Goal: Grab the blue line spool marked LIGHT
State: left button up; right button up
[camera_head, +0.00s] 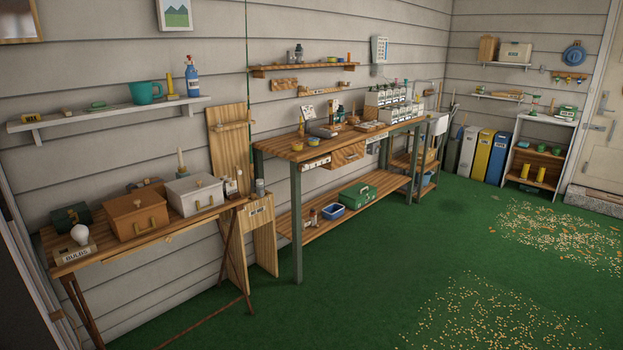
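I cannot make out a blue line spool marked LIGHT for certain. A round blue thing (574,54) hangs high on the far right wall; it is too small to tell what it is or to read any marking. Several small yellow and dark items stand on the long wooden workbench (290,152), too small to identify. Neither of my grippers shows in the view.
A side table (160,233) at the left holds a brown box (136,214), a white box (194,194) and a bulb. A shelf (107,113) hangs above it. Scattered grain (490,318) lies on the green floor (350,290), which is otherwise mostly open.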

aim_at(313, 141)
jog(key=i+l+z, duration=0.1)
jog(key=i+z, duration=0.35)
jog(key=i, duration=1.6)
jog(key=i+u, duration=0.1)
jog(key=i, duration=0.6)
jog(key=i+l+u, duration=0.15)
jog(key=i, duration=0.55)
jog(key=i+l+u, duration=0.1)
jog(key=i, duration=0.55)
jog(key=l, duration=0.05)
